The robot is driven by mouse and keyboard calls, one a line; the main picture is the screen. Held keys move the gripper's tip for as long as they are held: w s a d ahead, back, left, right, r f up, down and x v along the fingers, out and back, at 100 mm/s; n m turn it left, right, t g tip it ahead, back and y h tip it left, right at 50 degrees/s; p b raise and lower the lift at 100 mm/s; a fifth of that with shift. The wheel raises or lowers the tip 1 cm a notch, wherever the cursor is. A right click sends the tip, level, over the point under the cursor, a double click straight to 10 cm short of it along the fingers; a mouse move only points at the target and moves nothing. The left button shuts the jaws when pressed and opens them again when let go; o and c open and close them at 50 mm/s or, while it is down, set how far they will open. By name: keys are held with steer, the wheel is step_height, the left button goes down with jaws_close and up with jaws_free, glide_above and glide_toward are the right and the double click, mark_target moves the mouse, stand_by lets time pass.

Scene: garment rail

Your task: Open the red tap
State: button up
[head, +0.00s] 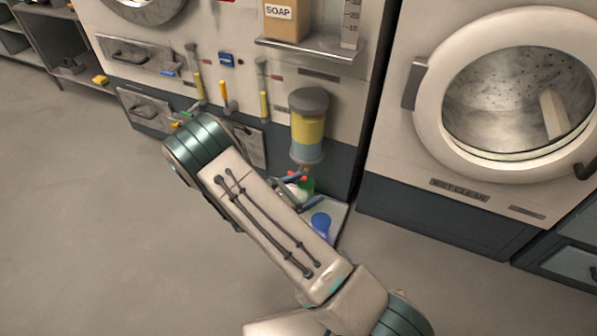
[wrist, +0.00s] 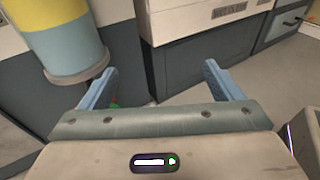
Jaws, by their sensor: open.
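A dispenser (head: 309,130) with a grey lid and a yellow and blue-grey body hangs on the washer front in the head view. Small red parts (head: 303,177) show just below it, partly crowded by my arm; which of them is the red tap is hard to tell.
A tray (head: 338,212) on the floor holds a blue item (head: 320,222). A green item (head: 307,186) is beside my arm. A shelf (head: 312,50) with a soap box (head: 284,18) is above the dispenser. A washer with a round door (head: 520,90) stands right. Floor at left is clear.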

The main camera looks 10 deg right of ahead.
steer(key=w+a+f+n+t+y+p, duration=0.1)
steer(key=w+a+f+n+t+y, duration=0.25)
steer(key=a+f+n+t, duration=0.5)
steer(key=n+b, duration=0.2)
steer(key=b, duration=0.2)
glide_toward(301, 169)
steer(key=shift+g+y, duration=0.25)
steer(key=x, duration=0.7)
steer(key=shift+a+f, duration=0.1)
steer(key=shift+f, duration=0.15)
steer(key=shift+w+d+r, duration=0.15)
steer(key=shift+w+d, duration=0.25)
steer(key=shift+w, duration=0.2)
